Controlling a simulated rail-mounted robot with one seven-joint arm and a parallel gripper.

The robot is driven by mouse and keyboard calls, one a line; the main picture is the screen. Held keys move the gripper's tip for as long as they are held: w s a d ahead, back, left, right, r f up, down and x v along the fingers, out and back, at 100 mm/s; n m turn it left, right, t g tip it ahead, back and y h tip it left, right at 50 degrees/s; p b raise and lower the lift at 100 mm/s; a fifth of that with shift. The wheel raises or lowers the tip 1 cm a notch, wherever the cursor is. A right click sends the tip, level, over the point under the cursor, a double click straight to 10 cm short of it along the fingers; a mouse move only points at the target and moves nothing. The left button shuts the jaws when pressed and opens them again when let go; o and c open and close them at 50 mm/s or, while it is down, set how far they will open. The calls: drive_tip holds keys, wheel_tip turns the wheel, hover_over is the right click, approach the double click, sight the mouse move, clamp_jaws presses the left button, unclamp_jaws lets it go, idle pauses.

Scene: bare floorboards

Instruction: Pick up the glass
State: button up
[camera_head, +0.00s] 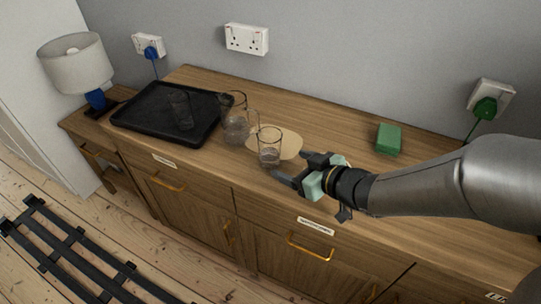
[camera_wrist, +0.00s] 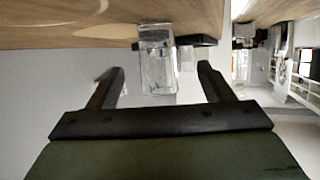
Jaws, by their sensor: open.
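Several clear glasses stand on the wooden sideboard. The nearest glass (camera_head: 270,147) is upright, at the front left edge of a pale round board (camera_head: 291,143). A second glass (camera_head: 236,128) and a third glass (camera_head: 234,101) stand behind it to the left. My gripper (camera_head: 290,167) is open and empty, just right of the nearest glass, its fingers pointing at it. In the wrist view the picture is upside down. The nearest glass (camera_wrist: 157,62) appears ahead, in line with the gap between the fingers (camera_wrist: 162,76). Another glass shows partly behind it.
A black tray (camera_head: 135,122) with a dark glass (camera_head: 181,110) lies at the left. A green sponge-like block (camera_head: 389,138) sits at the back right. The sideboard top (camera_head: 345,145) is clear between board and block. A lamp (camera_head: 76,65) stands far left.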

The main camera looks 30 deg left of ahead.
sight(277, 154)
drive_tip(key=x, duration=0.2)
drive_tip(key=shift+a+f, duration=0.15)
drive_tip(key=shift+a, duration=0.05)
drive_tip(key=shift+w+r+b+x, duration=0.1)
drive_tip(key=shift+r+b+x, duration=0.1)
drive_tip(key=shift+x, duration=0.75)
drive_tip(key=shift+w+r+b+x, duration=0.15)
drive_tip(key=shift+x, duration=0.8)
drive_tip(key=shift+w+r+b+x, duration=0.1)
drive_tip(key=shift+r+b+x, duration=0.1)
drive_tip(key=shift+x, duration=0.75)
drive_tip(key=shift+a, duration=0.15)
drive_tip(key=c, duration=1.3)
